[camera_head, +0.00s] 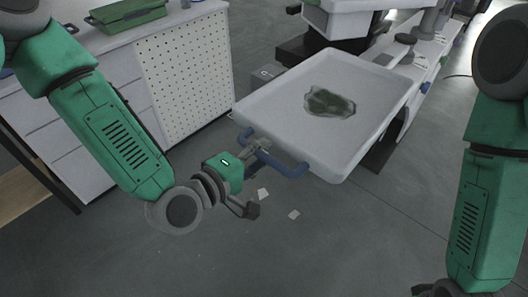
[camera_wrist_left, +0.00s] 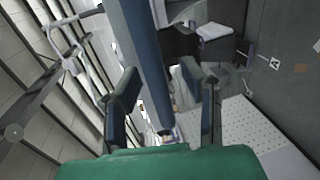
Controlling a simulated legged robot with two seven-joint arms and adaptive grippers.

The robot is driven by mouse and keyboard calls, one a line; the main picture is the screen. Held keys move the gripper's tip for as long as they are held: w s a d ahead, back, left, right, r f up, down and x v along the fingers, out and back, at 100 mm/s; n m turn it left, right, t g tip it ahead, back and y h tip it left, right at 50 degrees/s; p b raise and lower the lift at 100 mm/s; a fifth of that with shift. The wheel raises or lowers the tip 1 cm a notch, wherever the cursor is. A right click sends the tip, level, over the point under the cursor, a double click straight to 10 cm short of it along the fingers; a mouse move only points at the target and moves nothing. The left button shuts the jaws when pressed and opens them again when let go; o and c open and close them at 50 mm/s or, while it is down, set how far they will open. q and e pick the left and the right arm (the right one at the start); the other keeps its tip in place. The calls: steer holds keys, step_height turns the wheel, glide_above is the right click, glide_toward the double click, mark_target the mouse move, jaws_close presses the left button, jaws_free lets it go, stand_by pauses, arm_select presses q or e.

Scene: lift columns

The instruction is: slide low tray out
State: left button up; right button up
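The low tray (camera_head: 260,105) is a shallow white tray with a raised rim, standing out from a white column unit. A dark, crumpled translucent piece (camera_head: 330,102) lies in it. A blue bar handle (camera_head: 285,165) runs along its near left edge. My left gripper (camera_head: 259,148) is at this handle. In the left wrist view the blue bar (camera_wrist_left: 145,60) passes between the two dark fingers (camera_wrist_left: 160,95), which stand apart with a narrow gap beside the bar. The gripper looks open around it.
A white cabinet with a perforated panel (camera_head: 188,78) stands at left, with a green case (camera_head: 128,14) on top. Another white tray (camera_head: 345,18) is higher up behind. Small pale scraps (camera_head: 293,215) lie on the grey floor, which is otherwise clear in front.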

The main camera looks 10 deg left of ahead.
arm_select(q)
steer(key=v, duration=0.7)
arm_select(e)
steer(key=shift+d, duration=0.1)
arm_select(q)
steer(key=shift+s+a+f, duration=0.1)
steer(key=shift+s, duration=0.05)
steer(key=shift+d, duration=0.2)
arm_select(e)
steer(key=shift+d+f, duration=0.1)
arm_select(q)
steer(key=s+a+f+m+g+y+b, duration=0.1)
steer(key=s+a+f+m+g+y, duration=0.25)
steer(key=f, duration=0.55)
steer(key=s+a+f+m+g+y+b, duration=0.1)
steer(key=s+a+f+m+g, duration=0.25)
steer(key=s+f, duration=0.4)
steer(key=s+a+f+m+g+y, duration=0.4)
steer(key=s+a+f, duration=0.3)
steer(key=a, duration=0.5)
steer(key=shift+s+f+g+y+b, duration=0.4)
steer(key=shift+f+g, duration=0.1)
steer(key=shift+f, duration=0.15)
arm_select(e)
step_height(320, 180, down, 3)
steer(key=shift+d+r, duration=0.1)
